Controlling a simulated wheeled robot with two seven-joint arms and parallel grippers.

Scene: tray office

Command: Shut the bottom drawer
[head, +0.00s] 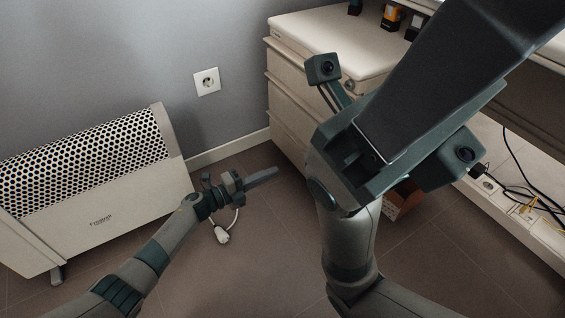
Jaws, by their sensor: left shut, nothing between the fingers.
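The cream drawer cabinet (315,82) stands against the wall right of centre, with its stacked drawer fronts seen at a steep angle. The lowest visible front (288,140) is near the floor. My own body hides much of the cabinet's right side and lower part, so I cannot tell how far the bottom drawer stands out. My left gripper (262,177) is shut and empty, low over the brown floor. It points right towards the cabinet's lower part, apart from it in the picture.
A white heater (100,215) stands at the left. A white plug (222,236) and cable lie below my left gripper. A brown box-like thing (408,200) is partly hidden behind my body. Cables (520,185) lie at the right.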

